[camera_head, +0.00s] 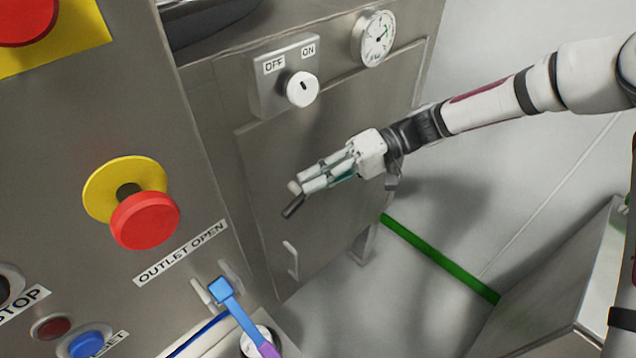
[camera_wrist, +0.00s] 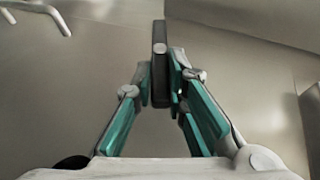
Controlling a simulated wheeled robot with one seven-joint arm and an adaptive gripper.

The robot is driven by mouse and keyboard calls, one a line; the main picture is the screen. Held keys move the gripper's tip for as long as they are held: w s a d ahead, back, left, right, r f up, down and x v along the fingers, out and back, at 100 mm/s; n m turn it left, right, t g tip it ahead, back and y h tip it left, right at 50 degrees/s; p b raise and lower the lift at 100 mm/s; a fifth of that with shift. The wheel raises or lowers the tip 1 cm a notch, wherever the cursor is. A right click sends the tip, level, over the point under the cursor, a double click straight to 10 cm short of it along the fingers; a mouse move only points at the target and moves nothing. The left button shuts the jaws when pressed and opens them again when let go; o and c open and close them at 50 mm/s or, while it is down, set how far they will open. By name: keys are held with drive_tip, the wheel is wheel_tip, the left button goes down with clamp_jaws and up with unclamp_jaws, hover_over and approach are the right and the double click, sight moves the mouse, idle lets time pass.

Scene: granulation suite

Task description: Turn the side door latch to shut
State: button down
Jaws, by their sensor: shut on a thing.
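The side door (camera_head: 262,165) is a grey metal panel on the machine in the head view. Its latch (camera_head: 293,207) is a dark, short lever that slants down to the left, with its upper end at the fingertips. My gripper (camera_head: 305,186) is at the door, shut on the latch. In the wrist view the latch (camera_wrist: 159,60) stands as a dark upright bar with a round grey pivot, between the fingertips (camera_wrist: 160,88) of my gripper. The fingers hide part of the latch in the head view.
A curved door handle (camera_head: 291,259) sits below the latch. An OFF/ON knob (camera_head: 301,89) and a round gauge (camera_head: 378,38) are above. A control panel with a red emergency button (camera_head: 145,220) stands at left. Grey floor with a green stripe (camera_head: 440,258) lies right.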

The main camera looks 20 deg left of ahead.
drive_tip(key=shift+w+f+m+g+y+b, duration=0.1)
drive_tip(key=shift+f+m+g+y+b, duration=0.25)
drive_tip(key=shift+g+y+b, duration=0.25)
drive_tip(key=shift+f+m+g+y+b, duration=0.35)
drive_tip(key=shift+g+y+b, duration=0.15)
drive_tip(key=shift+g+b, duration=0.2)
drive_tip(key=c, duration=1.6)
unclamp_jaws()
drive_tip(key=shift+r, duration=0.1)
drive_tip(key=shift+d, duration=0.1)
drive_tip(key=v, duration=1.2)
